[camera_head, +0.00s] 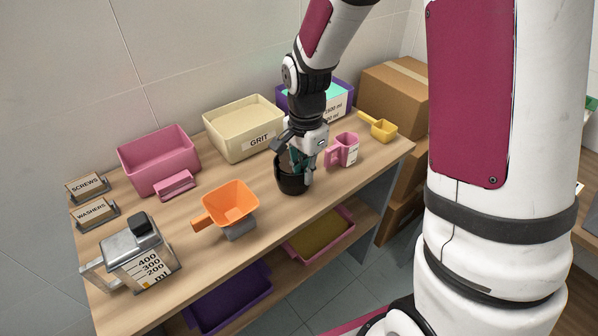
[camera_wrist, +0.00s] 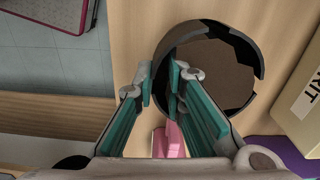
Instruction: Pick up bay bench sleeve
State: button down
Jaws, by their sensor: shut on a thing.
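The sleeve, a dark, round, open-topped piece with a jagged, stepped rim, stands on the wooden bench (camera_head: 262,225) under my gripper (camera_head: 298,166). The wrist view looks down into the sleeve (camera_wrist: 250,52), where a brown round area shows inside. My gripper also shows in the wrist view (camera_wrist: 161,82), with one teal finger outside the sleeve's wall and one inside. It is shut on the near-left part of that wall. The sleeve looks upright; whether its base touches the bench is hard to tell.
A pink mug (camera_head: 347,150) stands close right of the sleeve. An orange scoop (camera_head: 230,203) is to its left, and a cream GRIT bin (camera_head: 243,122) and purple bin (camera_head: 341,112) stand behind. A yellow scoop (camera_head: 383,131) is farther right. The bench's front strip is mostly clear.

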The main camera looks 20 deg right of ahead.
jog(key=shift+r, duration=0.15)
notch_tip(320, 180, up, 4)
jog(key=shift+f, duration=0.2)
jog(key=s+d+r+p, duration=0.1)
jog(key=s+p, duration=0.5)
jog(key=s, duration=1)
jog(key=shift+d+r, duration=0.2)
jog(key=shift+d, duration=0.35)
notch_tip(320, 180, up, 20)
jog(key=p, duration=1.4)
jog(key=shift+f, duration=0.15)
jog(key=shift+w, duration=0.1)
